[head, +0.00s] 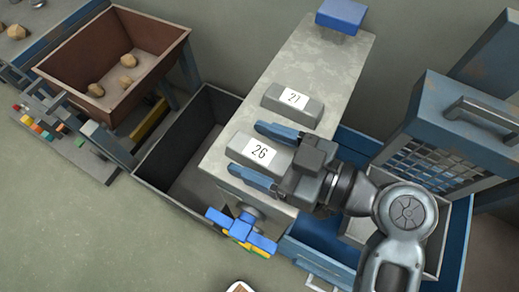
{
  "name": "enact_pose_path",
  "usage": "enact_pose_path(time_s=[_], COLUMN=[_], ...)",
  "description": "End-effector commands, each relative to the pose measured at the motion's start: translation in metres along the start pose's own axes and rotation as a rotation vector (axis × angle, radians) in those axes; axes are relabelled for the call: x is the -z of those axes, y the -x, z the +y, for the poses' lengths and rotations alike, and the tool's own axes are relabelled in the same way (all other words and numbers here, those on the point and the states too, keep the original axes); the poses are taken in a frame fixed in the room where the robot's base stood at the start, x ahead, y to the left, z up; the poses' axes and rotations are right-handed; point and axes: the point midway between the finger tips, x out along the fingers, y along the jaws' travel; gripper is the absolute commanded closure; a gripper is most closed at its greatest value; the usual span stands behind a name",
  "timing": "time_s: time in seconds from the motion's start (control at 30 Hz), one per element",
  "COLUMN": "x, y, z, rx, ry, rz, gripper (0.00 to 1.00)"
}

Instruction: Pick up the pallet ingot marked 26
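The ingot marked 26 (243,158) is a grey block with a white label. It lies on the near part of a long grey bench (318,57). My gripper (262,151) comes in from the right with its two blue fingers spread wide. One finger is on the far side of ingot 26 and the other on its near side. I cannot tell whether either finger touches the ingot. The right end of the ingot is hidden by the gripper body. A second ingot marked 27 or 21 (271,101) lies just beyond the far finger.
A blue block (341,15) is at the bench's far end, and a blue and yellow valve-like part (241,231) is at its near end. A dark open bin (168,134) and a brown hopper with lumps (75,48) stand left. A blue grated cabinet (455,132) stands right.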

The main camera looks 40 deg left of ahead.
Motion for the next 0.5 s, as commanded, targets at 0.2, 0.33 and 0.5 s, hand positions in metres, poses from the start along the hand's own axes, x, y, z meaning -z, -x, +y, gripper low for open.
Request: enact_pose_path(time_s=[0.2, 0.33, 0.5], x=[0.0002, 0.0003, 0.0002], y=[0.0003, 0.0004, 0.0004], z=[0.0001, 0.0001, 0.0001], rx=[0.000, 0.000, 0.000], ry=[0.000, 0.000, 0.000], rz=[0.000, 0.000, 0.000], gripper=[0.45, 0.57, 0.74])
